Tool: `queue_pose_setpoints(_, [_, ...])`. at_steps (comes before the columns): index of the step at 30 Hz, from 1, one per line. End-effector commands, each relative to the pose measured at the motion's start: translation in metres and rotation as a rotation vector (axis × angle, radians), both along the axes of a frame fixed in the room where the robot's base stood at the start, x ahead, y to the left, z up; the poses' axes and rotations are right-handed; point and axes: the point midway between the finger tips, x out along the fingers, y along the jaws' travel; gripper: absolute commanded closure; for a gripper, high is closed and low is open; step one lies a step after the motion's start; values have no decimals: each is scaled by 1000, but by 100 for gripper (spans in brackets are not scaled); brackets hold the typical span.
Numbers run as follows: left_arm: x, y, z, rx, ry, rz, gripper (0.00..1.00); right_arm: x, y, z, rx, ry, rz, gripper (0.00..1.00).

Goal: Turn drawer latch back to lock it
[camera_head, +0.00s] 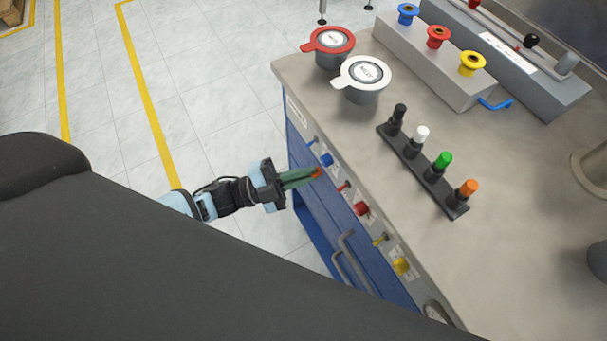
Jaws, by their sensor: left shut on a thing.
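My left gripper (315,174) reaches in from the left to the front of the blue cabinet (305,198). Its greenish fingers are shut on a small orange-red piece (318,172), which appears to be the drawer latch. The fingers hide most of this piece, so I cannot tell its exact angle. The blue drawer front with its grey bar handle (342,262) lies lower right of the gripper and looks flush with the cabinet. My right gripper is not in view.
Blue (326,159), red (361,208) and yellow (401,265) knobs line the panel near the gripper. A red-rimmed pot (328,50), a white-rimmed pot (362,83) and a black rack (434,181) stand on the grey worktop (480,260). The floor left of the cabinet is clear.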

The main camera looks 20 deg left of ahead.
Motion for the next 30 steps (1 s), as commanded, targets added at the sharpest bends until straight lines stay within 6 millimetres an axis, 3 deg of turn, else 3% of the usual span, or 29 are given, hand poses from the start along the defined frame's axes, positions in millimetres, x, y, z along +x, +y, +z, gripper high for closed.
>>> queue_pose_setpoints(9, [-2,-2,-3,-241,188,1,100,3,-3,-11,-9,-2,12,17])
queue_pose_setpoints(30, [-4,-5,-4,-679,530,2,100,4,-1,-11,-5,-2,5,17])
